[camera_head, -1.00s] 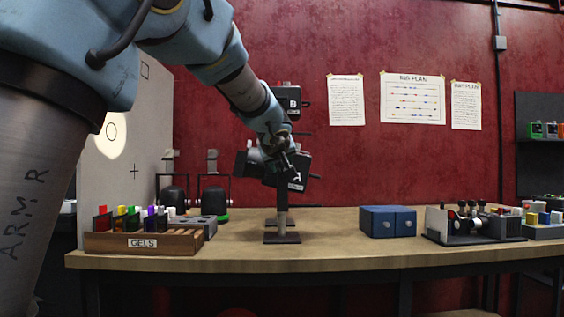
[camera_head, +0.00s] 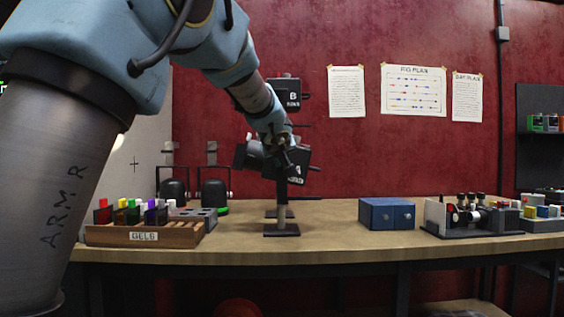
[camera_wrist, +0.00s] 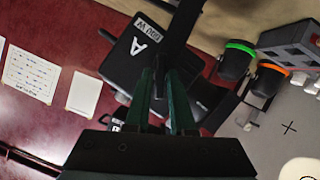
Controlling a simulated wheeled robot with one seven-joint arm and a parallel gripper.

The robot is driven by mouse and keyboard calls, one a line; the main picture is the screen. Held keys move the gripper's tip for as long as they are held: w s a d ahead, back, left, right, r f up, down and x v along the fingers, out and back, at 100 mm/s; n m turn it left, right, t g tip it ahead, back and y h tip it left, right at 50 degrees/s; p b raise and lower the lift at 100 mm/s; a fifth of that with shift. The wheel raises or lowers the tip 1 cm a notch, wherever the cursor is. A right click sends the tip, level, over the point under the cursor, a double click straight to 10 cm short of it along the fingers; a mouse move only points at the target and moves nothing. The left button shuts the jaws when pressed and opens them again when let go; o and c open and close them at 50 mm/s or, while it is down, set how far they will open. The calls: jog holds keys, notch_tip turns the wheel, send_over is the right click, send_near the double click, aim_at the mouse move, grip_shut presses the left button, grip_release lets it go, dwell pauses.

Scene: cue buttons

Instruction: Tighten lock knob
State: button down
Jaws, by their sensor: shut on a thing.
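A black lamp-like fixture marked A (camera_head: 299,171) is held on a dark upright stand (camera_head: 282,214) on the bench. It also shows in the wrist view (camera_wrist: 140,52), tilted, with its white A label towards me. My gripper (camera_head: 280,147) is at the fixture and the top of its stand. In the wrist view my two green fingers (camera_wrist: 161,98) are closed around a small dark part between them, at the fixture's mount, taken as the lock knob. The knob is mostly hidden by the fingers, and its tightness cannot be seen.
A second fixture marked B (camera_head: 290,95) is mounted higher, behind. A wooden gel rack (camera_head: 140,236) stands left, two black lamps (camera_head: 214,193) behind it. A blue box (camera_head: 387,215) and a tray of parts (camera_head: 470,216) stand right. Bare bench lies around the stand.

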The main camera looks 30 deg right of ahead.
dwell(0.6)
jog(key=m+b, duration=0.1)
jog(key=m+y+b, duration=0.1)
jog(key=shift+d+f+t+b, duration=0.2)
jog(key=shift+t+b, duration=0.1)
jog(key=shift+b, duration=0.1)
jog(key=m+y+b, duration=0.2)
jog(key=b, duration=0.1)
jog(key=shift+s+d+t, duration=0.1)
jog(key=shift+s+t, duration=0.05)
jog(key=shift+t, duration=0.15)
jog(key=m+t+y+b, duration=0.1)
jog(key=m+b, duration=0.2)
jog(key=shift+d+f, duration=0.1)
jog(key=shift+s+d+f+m+t+y+b, duration=0.1)
jog(key=shift+m+t+y+b, duration=0.5)
jog(key=shift+m+b, duration=0.85)
jog(key=shift+w+f+m+t+y+b, duration=0.1)
jog(key=shift+m+t+y+b, duration=0.15)
jog(key=shift+m+t+b, duration=0.9)
jog(key=shift+s+d+m+t+y+b, duration=0.1)
jog(key=shift+m+t+y+b, duration=0.3)
jog(key=shift+m+b, duration=1.4)
jog(key=shift+m, duration=0.3)
